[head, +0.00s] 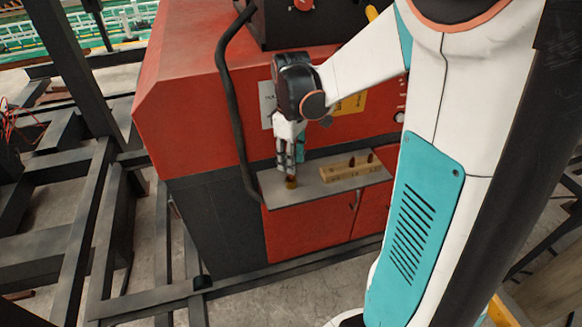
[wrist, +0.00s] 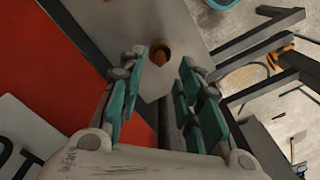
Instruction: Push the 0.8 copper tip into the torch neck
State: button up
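The torch neck (head: 291,182), a short brass-brown piece, stands upright near the left end of the grey shelf. It also shows in the wrist view (wrist: 160,53) as a dark ring with a copper-orange centre. I cannot tell whether that centre is the 0.8 copper tip seated in it. My gripper (head: 289,164) is just above the neck, pointing down. In the wrist view my gripper (wrist: 161,66) has its teal fingers apart, with nothing seen held between them.
A wooden tip block (head: 350,173) with two dark tips stands right of the neck on the shelf (head: 280,200). The red machine (head: 190,110) rises behind. Grey steel beams (head: 85,230) lie at left.

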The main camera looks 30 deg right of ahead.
notch_tip(320, 180, up, 7)
jog(key=shift+r, duration=0.15)
dwell(0.6)
